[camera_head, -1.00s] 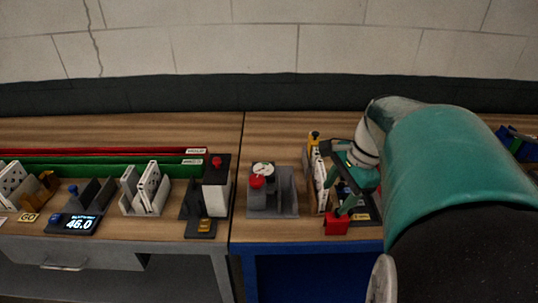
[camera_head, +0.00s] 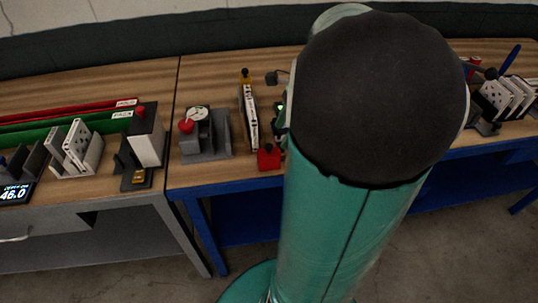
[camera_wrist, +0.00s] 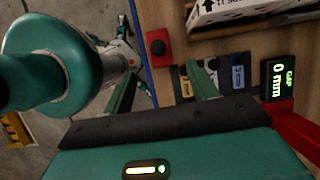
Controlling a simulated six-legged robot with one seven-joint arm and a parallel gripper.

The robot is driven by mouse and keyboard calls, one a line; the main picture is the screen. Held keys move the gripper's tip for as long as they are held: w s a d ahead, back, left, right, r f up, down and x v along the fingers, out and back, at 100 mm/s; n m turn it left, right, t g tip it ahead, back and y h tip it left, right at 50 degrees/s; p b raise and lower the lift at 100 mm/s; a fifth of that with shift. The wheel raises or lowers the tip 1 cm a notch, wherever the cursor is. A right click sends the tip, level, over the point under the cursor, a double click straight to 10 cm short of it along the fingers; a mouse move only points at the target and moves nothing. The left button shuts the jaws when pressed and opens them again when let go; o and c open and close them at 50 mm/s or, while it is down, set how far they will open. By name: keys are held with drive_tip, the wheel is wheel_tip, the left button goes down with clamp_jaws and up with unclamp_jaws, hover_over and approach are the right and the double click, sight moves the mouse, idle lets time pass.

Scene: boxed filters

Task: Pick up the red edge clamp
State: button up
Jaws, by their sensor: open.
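The red edge clamp (camera_head: 268,157) is a small red block at the front edge of the blue-legged table, beside my arm. In the head view my arm hides the gripper.
A white filter box (camera_head: 249,118) stands upright just behind the clamp. A grey gauge fixture (camera_head: 206,146) stands to its left. A small display (camera_wrist: 278,82) reads GAP 0 mm, beside a red bar (camera_wrist: 295,132). Filters in a rack (camera_head: 505,97) stand far right.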

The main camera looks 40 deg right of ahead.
sight(271, 151)
drive_tip(key=x, duration=0.3)
drive_tip(key=shift+a, duration=0.1)
drive_tip(key=shift+x, duration=3.1)
drive_tip(key=c, duration=1.2)
drive_tip(key=shift+o, duration=0.2)
drive_tip(key=shift+r, duration=0.15)
